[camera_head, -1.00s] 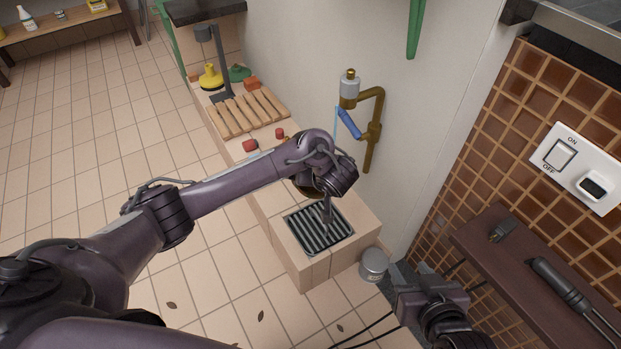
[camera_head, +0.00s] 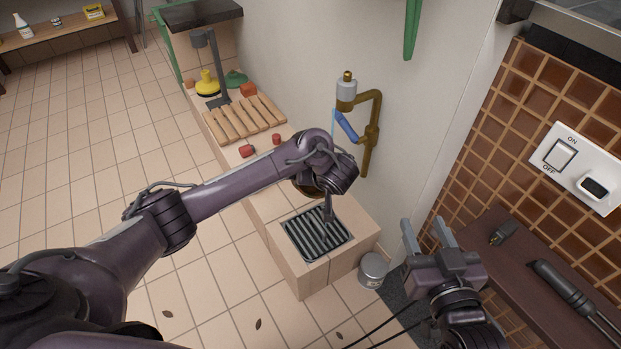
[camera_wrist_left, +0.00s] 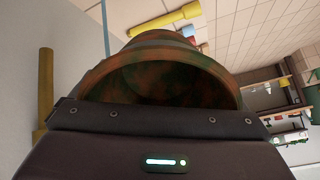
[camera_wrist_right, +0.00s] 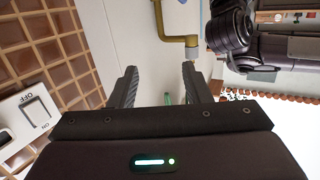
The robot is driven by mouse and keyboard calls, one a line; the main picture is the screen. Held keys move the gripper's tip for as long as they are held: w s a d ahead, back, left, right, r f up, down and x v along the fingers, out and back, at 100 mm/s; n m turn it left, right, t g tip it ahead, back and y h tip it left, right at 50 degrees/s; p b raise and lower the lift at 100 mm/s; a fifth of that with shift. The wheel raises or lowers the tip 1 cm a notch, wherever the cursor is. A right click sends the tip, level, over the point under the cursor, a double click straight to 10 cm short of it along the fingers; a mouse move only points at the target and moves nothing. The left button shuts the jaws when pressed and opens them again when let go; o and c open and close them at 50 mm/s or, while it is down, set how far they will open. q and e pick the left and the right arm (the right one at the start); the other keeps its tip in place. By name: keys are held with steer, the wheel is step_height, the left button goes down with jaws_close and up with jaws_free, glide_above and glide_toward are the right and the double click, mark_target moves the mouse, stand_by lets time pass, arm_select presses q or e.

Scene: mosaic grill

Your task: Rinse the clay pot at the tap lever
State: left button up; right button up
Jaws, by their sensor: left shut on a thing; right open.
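The clay pot (camera_wrist_left: 165,85), mottled green and rust, fills the middle of the left wrist view with its dark mouth facing the camera. My left gripper (camera_head: 327,212) is shut on it above the counter; in the head view my arm hides most of the pot, with a dark brown edge (camera_head: 305,188) showing. The brass tap (camera_head: 370,135) on the wall has a blue lever (camera_head: 346,127). A thin light-blue line, apparently water, hangs beside the lever. My right gripper (camera_head: 424,230) is open and empty, below and right of the tap; its spread fingers show in the right wrist view (camera_wrist_right: 160,82).
A drain grate (camera_head: 317,236) is set in the counter below my left gripper. A metal can (camera_head: 372,270) stands beside the counter's end. A wooden rack (camera_head: 243,118) lies farther back. A dark shelf (camera_head: 510,262) and switch panel (camera_head: 575,167) are at right.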

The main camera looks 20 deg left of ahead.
arm_select(q)
steer(key=shift+w, duration=0.15)
steer(key=shift+w+f+b, duration=0.25)
steer(key=shift+w+b, duration=0.55)
steer(key=shift+w, duration=0.4)
arm_select(e)
step_height(320, 180, up, 15)
steer(key=s+d+t+y, duration=0.1)
steer(key=t+y, duration=0.2)
steer(key=t, duration=0.4)
steer(key=shift+s+d+r+t, duration=0.15)
steer(key=shift+s+d+t, duration=0.1)
steer(key=shift+d+t, duration=0.1)
arm_select(q)
steer(key=shift+d, duration=0.2)
arm_select(e)
steer(key=shift+r, duration=0.1)
arm_select(q)
steer(key=shift+d, duration=0.45)
arm_select(e)
steer(key=shift+r, duration=0.15)
arm_select(q)
steer(key=shift+s, duration=0.1)
arm_select(e)
steer(key=shift+r, duration=0.1)
